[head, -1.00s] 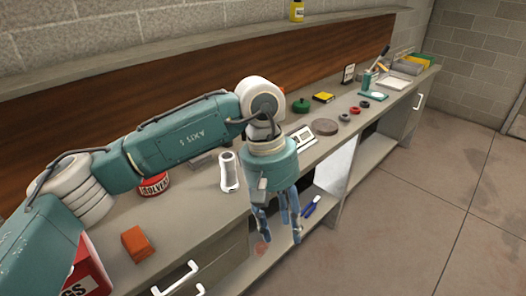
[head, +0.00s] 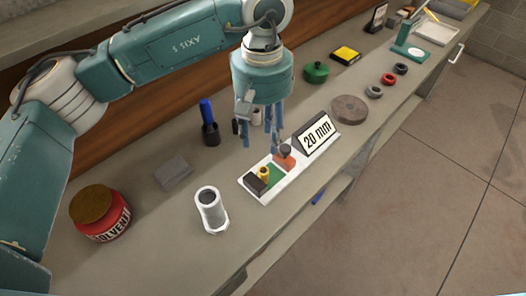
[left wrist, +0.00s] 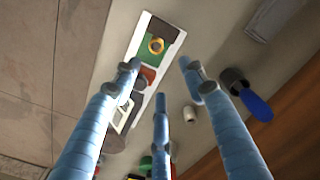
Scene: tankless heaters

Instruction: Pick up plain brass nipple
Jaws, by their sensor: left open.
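A small brass piece with a round opening, probably the plain brass nipple (head: 263,173), stands on the green patch of a white tray (head: 266,198) on the workbench. In the left wrist view the brass piece (left wrist: 156,45) shows as a ring near the top, beyond my fingertips. My left gripper (head: 262,138) is open and empty, fingers pointing down, above the bench behind the tray. Its spread fingers also show in the left wrist view (left wrist: 160,78). The gripper does not touch the brass piece. My right gripper is not in view.
A white pipe piece (head: 211,209), a blue-handled brush (head: 209,124) and a solvent can (head: 101,214) stand left. A grey disc (head: 349,109) lies right.

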